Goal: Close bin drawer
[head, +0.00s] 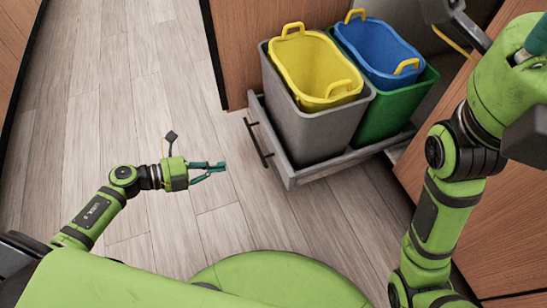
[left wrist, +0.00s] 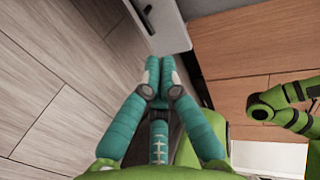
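The bin drawer (head: 291,177) is pulled out from the wooden cabinet, with its low grey front facing lower left. A dark bar handle (head: 258,140) runs along that front. My left gripper (head: 224,167) is to the left of the drawer front, apart from the handle, with its teal fingertips together and nothing seen between them. In the left wrist view its fingertips (left wrist: 160,68) meet below the grey drawer front (left wrist: 172,35). My right arm rises at the right of the head view; its gripper (head: 538,40) is mostly cut off at the edge, so its fingers cannot be judged.
The drawer holds a grey bin (head: 318,125) with a yellow liner (head: 312,62) and a green bin (head: 392,108) with a blue liner (head: 378,50). Wooden cabinet panels (head: 243,50) flank the opening. Wood floor (head: 115,90) to the left is clear.

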